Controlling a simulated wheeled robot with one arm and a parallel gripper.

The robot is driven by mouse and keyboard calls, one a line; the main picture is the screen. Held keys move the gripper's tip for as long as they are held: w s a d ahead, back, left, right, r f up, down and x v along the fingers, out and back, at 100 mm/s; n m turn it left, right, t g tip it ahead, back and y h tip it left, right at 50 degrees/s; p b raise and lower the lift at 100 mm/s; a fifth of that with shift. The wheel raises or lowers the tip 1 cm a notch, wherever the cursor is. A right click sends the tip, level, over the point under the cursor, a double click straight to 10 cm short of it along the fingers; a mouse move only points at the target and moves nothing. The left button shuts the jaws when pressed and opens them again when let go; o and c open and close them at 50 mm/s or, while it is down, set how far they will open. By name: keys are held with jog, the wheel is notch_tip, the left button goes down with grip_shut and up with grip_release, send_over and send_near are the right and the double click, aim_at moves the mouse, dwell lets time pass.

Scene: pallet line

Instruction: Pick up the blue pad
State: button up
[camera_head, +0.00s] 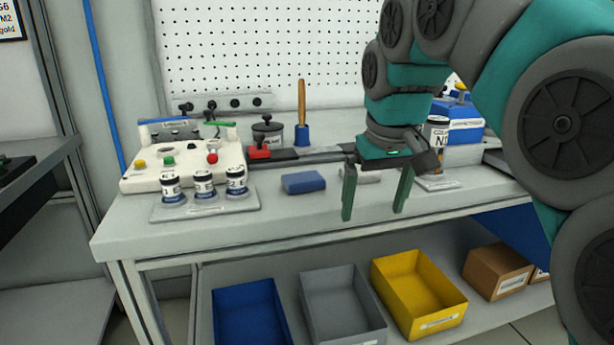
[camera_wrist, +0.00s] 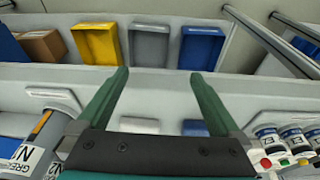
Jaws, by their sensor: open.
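The blue pad (camera_head: 303,182) is a small block lying flat on the workbench top (camera_head: 270,225), left of my gripper in the head view. In the wrist view the blue pad (camera_wrist: 195,128) shows just beyond the right finger, partly hidden by it. My gripper (camera_head: 375,213) is open, with its two green fingers pointing down near the bench's front edge. The fingers (camera_wrist: 158,75) also show in the wrist view with nothing between their tips. A grey-white pad (camera_head: 352,176) lies behind the fingers, partly hidden; it also shows in the wrist view (camera_wrist: 139,125).
Left of the blue pad, several small jars (camera_head: 204,184) stand on a tray before a white control box (camera_head: 140,172). Behind are a dark pot (camera_head: 267,134) and a wooden-handled tool (camera_head: 302,115). A larger can (camera_head: 437,134) stands right. Blue, grey and yellow bins (camera_head: 420,290) sit below.

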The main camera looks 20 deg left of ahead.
jog(key=n+t+y, duration=0.1)
jog(key=y, duration=0.1)
send_near(303, 177)
jog(key=shift+p+x, duration=0.35)
jog(key=shift+x, duration=3.95)
jog(key=shift+c, duration=0.2)
jog(key=c, duration=0.9)
